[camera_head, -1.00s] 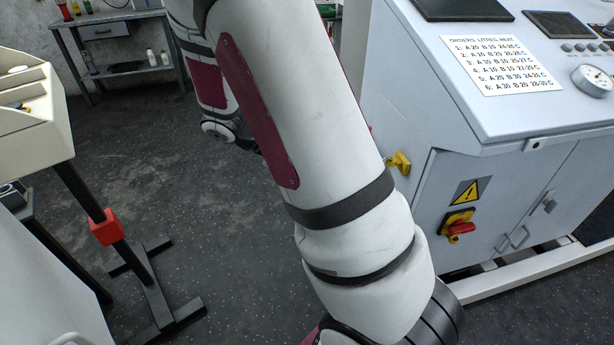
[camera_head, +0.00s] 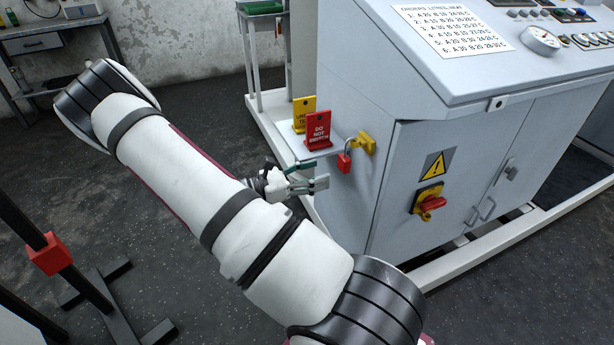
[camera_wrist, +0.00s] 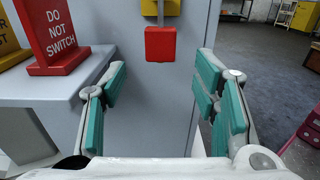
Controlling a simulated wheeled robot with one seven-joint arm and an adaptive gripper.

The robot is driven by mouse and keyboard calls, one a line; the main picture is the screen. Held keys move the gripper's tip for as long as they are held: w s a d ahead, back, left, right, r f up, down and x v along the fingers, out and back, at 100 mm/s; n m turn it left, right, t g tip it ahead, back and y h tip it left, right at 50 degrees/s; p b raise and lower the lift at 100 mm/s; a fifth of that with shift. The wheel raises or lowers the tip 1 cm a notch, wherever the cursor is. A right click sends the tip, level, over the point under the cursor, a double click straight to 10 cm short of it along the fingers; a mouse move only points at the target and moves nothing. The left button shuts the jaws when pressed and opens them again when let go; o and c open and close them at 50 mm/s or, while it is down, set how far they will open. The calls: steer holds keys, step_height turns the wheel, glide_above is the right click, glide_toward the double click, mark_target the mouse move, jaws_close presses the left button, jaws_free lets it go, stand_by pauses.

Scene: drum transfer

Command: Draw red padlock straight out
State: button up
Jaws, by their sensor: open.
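The red padlock (camera_head: 345,162) hangs by its shackle from a yellow bracket (camera_head: 364,143) on the side of the grey cabinet. In the wrist view the red padlock (camera_wrist: 160,44) is ahead, near the middle between the fingers and beyond their tips. The yellow bracket (camera_wrist: 160,7) is cut by the top edge there. My gripper (camera_head: 318,174) is open and empty, to the lower left of the padlock in the head view. In the wrist view my gripper (camera_wrist: 160,85) shows teal pads spread wide on both sides. It does not touch the padlock.
A small shelf (camera_head: 290,140) left of the padlock carries a red "DO NOT SWITCH" tag (camera_head: 318,130) and a yellow tag (camera_head: 303,112). The left finger is close to this shelf in the wrist view. A red rotary switch (camera_head: 432,203) is on the cabinet front.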

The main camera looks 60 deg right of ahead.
mark_target(340, 166)
steer(key=shift+p+x, duration=0.35)
steer(key=shift+x, duration=4.1)
steer(key=c, duration=1.2)
